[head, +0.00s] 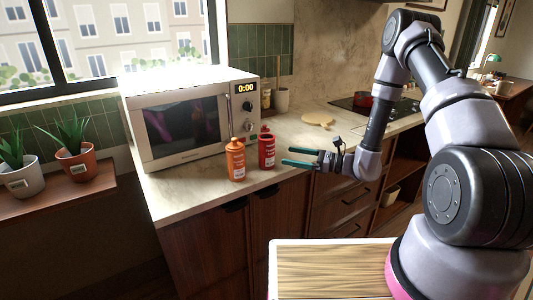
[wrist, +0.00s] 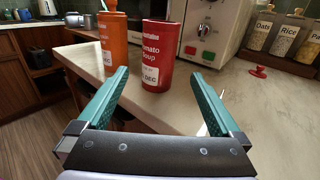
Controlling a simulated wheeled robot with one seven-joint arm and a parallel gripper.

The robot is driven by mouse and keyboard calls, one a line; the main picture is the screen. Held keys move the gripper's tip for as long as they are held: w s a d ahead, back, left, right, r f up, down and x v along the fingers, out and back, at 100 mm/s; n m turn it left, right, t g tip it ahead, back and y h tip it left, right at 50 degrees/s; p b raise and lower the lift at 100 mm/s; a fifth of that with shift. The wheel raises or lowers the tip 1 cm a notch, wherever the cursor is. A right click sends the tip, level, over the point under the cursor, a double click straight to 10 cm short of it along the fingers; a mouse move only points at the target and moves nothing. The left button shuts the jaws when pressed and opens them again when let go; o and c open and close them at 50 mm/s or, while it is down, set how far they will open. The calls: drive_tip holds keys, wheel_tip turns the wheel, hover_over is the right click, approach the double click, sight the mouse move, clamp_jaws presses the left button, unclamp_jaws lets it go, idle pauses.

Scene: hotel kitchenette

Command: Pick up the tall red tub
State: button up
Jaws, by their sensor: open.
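The tall red tub (head: 266,150) stands upright on the counter near its front edge, before the microwave's right end. My gripper (head: 293,157) is open and empty, level with the counter, to the right of the tub. In the wrist view its two teal fingers (wrist: 160,74) point at the tub, with a gap before it. An orange bottle (head: 235,160) stands upright just left of the tub, also seen in the wrist view (wrist: 113,45).
The white microwave (head: 190,120) stands behind the tub. A wooden board (head: 317,119) and a red pot (head: 363,99) on the hob are farther right. Labelled jars (wrist: 286,37) and a small red object (wrist: 258,72) show in the wrist view.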

sight(268, 151)
drive_tip(key=x, duration=0.9)
drive_tip(key=shift+a+r, duration=0.1)
drive_tip(key=shift+r, duration=0.1)
clamp_jaws()
